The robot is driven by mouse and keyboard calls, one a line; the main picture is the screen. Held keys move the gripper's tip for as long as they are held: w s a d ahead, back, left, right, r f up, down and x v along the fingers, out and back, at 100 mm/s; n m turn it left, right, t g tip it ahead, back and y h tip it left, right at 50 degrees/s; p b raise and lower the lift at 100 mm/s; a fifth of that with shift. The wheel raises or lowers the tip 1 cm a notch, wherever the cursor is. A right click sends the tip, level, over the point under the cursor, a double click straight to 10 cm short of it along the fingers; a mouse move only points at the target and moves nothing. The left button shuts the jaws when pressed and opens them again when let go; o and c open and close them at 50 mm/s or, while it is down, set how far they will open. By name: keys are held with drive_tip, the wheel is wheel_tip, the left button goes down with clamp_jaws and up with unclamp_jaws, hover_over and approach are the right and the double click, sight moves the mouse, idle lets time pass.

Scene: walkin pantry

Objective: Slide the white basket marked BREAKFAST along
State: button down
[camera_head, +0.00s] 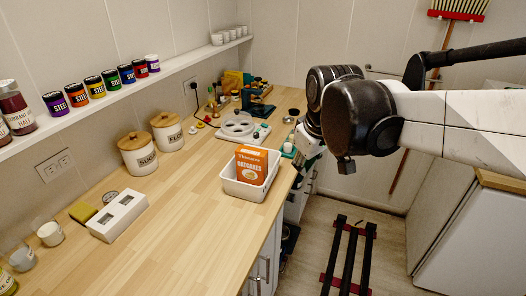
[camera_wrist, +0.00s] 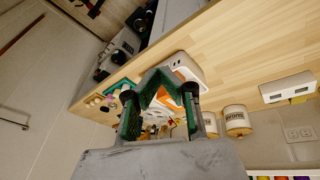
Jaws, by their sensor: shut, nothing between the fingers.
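The white basket (camera_head: 242,189) stands on the wooden counter near its front edge, with an orange oatcakes box (camera_head: 250,165) upright inside. No BREAKFAST marking is legible. In the wrist view the basket (camera_wrist: 187,68) shows just beyond the fingertips, partly hidden by them. My gripper (camera_head: 301,168) is at the counter's front edge, to the right of the basket, mostly hidden behind my wrist in the head view. In the wrist view my gripper (camera_wrist: 160,76) has its green-padded fingers drawn together at the tips, holding nothing. Whether it touches the basket cannot be told.
A white round-welled tray (camera_head: 238,125) stands behind the basket. Two lidded canisters (camera_head: 138,155) are by the wall, and a white block with two dark openings (camera_head: 118,215) is at the left. The counter (camera_head: 190,215) between that block and the basket is clear.

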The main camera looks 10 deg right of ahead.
drive_tip(key=w+d+f+n+g+p, duration=0.1)
drive_tip(key=w+f+n+g, duration=0.2)
drive_tip(key=w, duration=0.5)
drive_tip(key=w+d+f+n+g+p, duration=0.1)
drive_tip(key=w+f+n, duration=0.3)
drive_tip(key=w, duration=0.5)
drive_tip(key=shift+m, duration=0.4)
wheel_tip(320, 180, down, 10)
drive_tip(key=shift+s+f+p, duration=0.1)
drive_tip(key=shift+f+p, duration=0.15)
drive_tip(key=shift+p, duration=0.3)
drive_tip(key=w+a, duration=0.1)
drive_tip(key=a, duration=0.1)
drive_tip(key=shift+w+a+f+p, duration=0.2)
drive_tip(key=shift+w+a+p, duration=0.1)
drive_tip(key=shift+w+p, duration=0.1)
drive_tip(key=shift+w+a, duration=0.25)
drive_tip(key=shift+a, duration=0.15)
